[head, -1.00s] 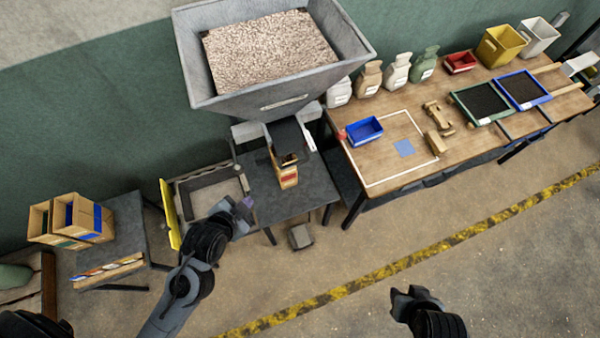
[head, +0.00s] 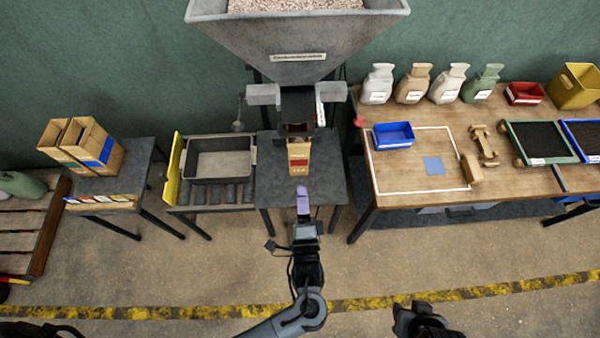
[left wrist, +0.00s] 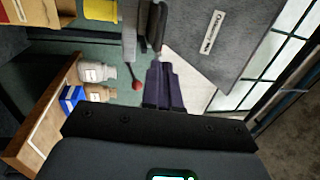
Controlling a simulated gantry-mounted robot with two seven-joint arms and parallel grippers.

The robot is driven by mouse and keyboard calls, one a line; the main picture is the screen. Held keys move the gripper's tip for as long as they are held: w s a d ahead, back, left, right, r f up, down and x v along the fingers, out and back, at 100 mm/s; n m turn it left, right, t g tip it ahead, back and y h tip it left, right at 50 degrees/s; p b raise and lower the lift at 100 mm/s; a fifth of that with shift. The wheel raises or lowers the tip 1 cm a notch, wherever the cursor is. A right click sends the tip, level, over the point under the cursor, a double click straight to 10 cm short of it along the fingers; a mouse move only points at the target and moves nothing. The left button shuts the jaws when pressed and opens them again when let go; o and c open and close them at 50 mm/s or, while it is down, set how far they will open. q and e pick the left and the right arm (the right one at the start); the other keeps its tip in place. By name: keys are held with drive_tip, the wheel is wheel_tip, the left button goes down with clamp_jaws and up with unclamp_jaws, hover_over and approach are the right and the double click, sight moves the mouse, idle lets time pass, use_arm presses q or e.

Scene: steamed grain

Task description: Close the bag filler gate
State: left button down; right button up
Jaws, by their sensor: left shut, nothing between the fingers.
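The bag filler is a large grey hopper (head: 300,45) with a dark spout (head: 297,105) below it. A tan bag with a red label (head: 299,158) stands upright under the spout on a dark table. A red knob (head: 359,122) shows to the right of the spout; in the left wrist view the red knob (left wrist: 137,85) sits on a dark rod, left of the fingers. I cannot tell the gate's position. My left gripper (head: 303,192), with purple fingers, is shut and empty in front of the bag. My right gripper (head: 404,308) is low right, its fingers unclear.
A grey tray (head: 220,142) sits on a roller stand with a yellow side panel, left of the filler table. The wooden workbench (head: 405,185) to the right holds a blue bin (head: 393,135) and several sacks. Open floor lies in front.

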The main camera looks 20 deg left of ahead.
sight(298, 134)
use_arm(q)
drive_tip(key=p+x, duration=0.2)
drive_tip(key=x, duration=1.1)
drive_tip(key=shift+w, duration=0.35)
drive_tip(key=shift+r, duration=0.1)
drive_tip(key=x, duration=0.2)
drive_tip(key=b+x, duration=0.1)
drive_tip(key=x, duration=0.1)
drive_tip(key=shift+w+f, duration=0.1)
drive_tip(key=shift+f, duration=0.3)
drive_tip(key=shift+a, duration=0.15)
